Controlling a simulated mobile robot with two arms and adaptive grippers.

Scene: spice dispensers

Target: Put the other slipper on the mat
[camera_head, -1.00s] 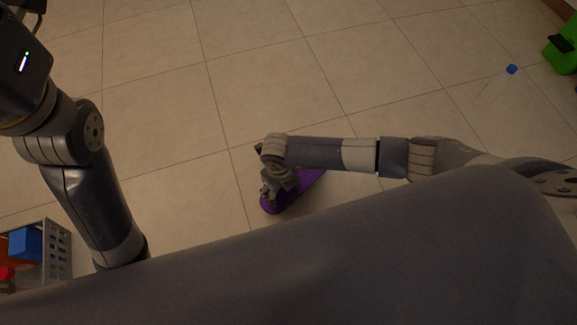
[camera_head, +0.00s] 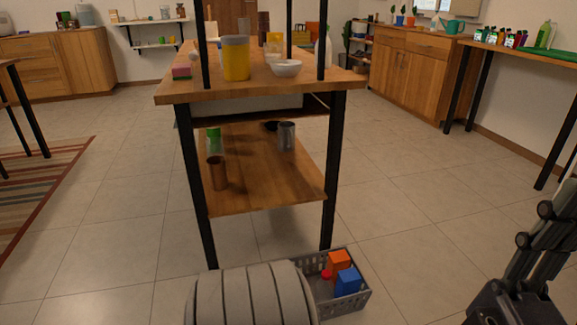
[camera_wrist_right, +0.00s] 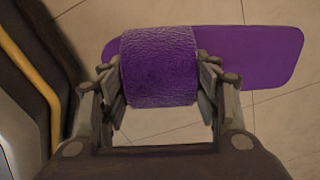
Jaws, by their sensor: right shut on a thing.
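A purple slipper (camera_wrist_right: 250,55) with a flat sole and a wide textured strap shows in the right wrist view. My right gripper (camera_wrist_right: 158,74) is shut on the strap, with a finger at each side of it. Tiled floor shows behind the slipper. A striped mat (camera_head: 45,185) lies on the floor at the left. No second slipper is in view.
A wooden table (camera_head: 260,180) with black legs and a lower shelf stands ahead. A grey crate (camera_head: 352,303) with coloured blocks sits by its near leg. Wooden cabinets (camera_head: 75,62) line the back. Tiled floor (camera_head: 120,225) is clear between table and mat.

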